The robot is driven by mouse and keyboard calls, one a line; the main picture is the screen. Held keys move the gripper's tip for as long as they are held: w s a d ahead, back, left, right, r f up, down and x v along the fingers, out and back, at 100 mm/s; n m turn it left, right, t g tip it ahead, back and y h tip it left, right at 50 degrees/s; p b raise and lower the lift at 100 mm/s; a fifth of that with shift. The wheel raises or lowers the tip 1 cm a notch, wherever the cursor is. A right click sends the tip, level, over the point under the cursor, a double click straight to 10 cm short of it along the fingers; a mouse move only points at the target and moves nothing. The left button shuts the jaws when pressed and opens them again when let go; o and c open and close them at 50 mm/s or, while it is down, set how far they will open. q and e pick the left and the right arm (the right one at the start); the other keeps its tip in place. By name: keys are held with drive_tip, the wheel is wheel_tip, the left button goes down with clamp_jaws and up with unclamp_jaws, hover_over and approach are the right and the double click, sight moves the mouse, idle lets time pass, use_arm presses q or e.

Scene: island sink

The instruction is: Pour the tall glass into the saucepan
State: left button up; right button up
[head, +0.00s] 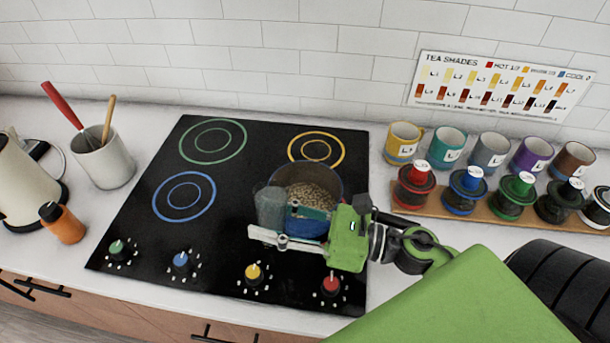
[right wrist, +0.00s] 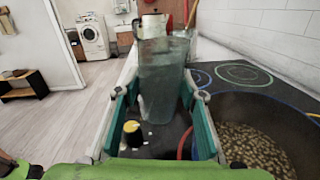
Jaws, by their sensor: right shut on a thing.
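The tall glass (head: 270,206) is grey and see-through. It stands about upright at the left front side of the saucepan in the head view and also shows in the right wrist view (right wrist: 163,75). I cannot tell what it holds. My right gripper (head: 274,221) is shut on the glass, its fingers on either side of it in the right wrist view (right wrist: 160,118). The blue saucepan (head: 311,229) sits on the right part of the black cooktop, partly hidden by my gripper. It contains brownish, grain-like pieces, also seen in the right wrist view (right wrist: 255,145). My left gripper is not in view.
The cooktop (head: 150,240) has coloured rings and several front knobs. To the left are a kettle (head: 20,185), an orange bottle (head: 62,223) and a utensil crock (head: 105,165). Mugs (head: 446,148) and lidded jars (head: 414,184) line the right. The cooktop's left side is clear.

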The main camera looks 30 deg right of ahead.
sight(277, 192)
drive_tip(key=shift+w+d+r+m+t+p, duration=0.2)
drive_tip(key=shift+r+m+p, duration=0.2)
drive_tip(key=shift+r+m, duration=0.2)
drive_tip(key=shift+w+d+r+m+t+p, duration=0.15)
drive_tip(key=shift+r+m+p, duration=0.2)
drive_tip(key=shift+r+m, duration=0.25)
drive_tip(key=shift+w+d+r+m+y+p, duration=0.1)
drive_tip(key=shift+d+r+m+y+p, duration=0.05)
drive_tip(key=shift+r+m+p, duration=0.4)
drive_tip(key=shift+d+r+m+y+p, duration=0.15)
drive_tip(key=shift+r+m+p, duration=0.3)
drive_tip(key=shift+r, duration=0.15)
drive_tip(key=shift+w+d+r+m+t, duration=0.2)
drive_tip(key=shift+d+r+m+t, duration=0.15)
drive_tip(key=shift+m, duration=0.55)
drive_tip(key=shift+p, duration=0.35)
drive_tip(key=shift+f+m+t, duration=0.2)
drive_tip(key=shift+m+t, duration=0.2)
drive_tip(key=shift+m, duration=0.7)
drive_tip(key=shift+a+f+m+t+b, duration=0.1)
drive_tip(key=shift+f+m+t+b, duration=0.2)
drive_tip(key=shift+f+m+b, duration=0.65)
